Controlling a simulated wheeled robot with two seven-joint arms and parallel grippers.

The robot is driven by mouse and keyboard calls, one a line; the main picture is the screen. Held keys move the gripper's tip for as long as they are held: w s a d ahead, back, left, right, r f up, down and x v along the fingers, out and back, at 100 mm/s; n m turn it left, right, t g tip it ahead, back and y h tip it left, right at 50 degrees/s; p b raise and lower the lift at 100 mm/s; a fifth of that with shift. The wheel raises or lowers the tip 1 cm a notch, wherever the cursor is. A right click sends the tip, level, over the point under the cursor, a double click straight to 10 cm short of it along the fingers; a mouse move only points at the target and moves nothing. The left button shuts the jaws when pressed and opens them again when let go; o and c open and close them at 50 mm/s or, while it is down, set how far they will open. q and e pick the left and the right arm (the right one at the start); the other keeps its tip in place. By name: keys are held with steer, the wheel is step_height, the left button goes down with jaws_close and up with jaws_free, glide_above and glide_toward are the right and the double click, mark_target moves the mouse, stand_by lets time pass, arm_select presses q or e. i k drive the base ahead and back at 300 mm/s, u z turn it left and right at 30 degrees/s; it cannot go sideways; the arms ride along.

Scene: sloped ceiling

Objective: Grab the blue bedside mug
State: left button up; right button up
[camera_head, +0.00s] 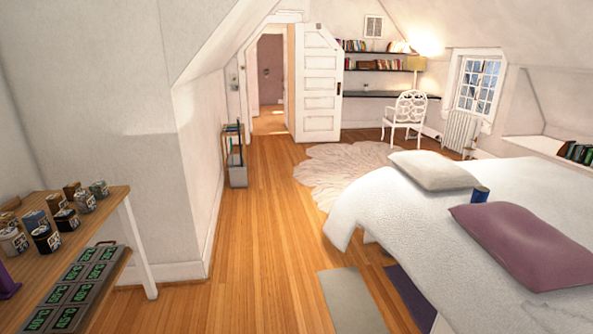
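A small blue cylinder (480,194), which looks like the blue mug, stands on the white bed (400,215) at the right. It is between the cream pillow (433,171) and the mauve pillow (524,245). It is small in the picture, and I cannot make out a handle. Neither of my grippers is in view.
A wooden table (109,205) with several jars stands at the left, with a rack of green displays (80,280) beside it. Clear wooden floor (262,225) runs between table and bed. A grey mat (350,298) lies beside the bed, a pale rug (330,168) beyond.

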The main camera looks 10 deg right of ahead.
mark_target(481, 194)
steer(key=z, duration=0.3)
steer(key=i, duration=1.6)
steer(key=z, duration=1.65)
steer(key=i, duration=1.15)
steer(key=z, duration=0.8)
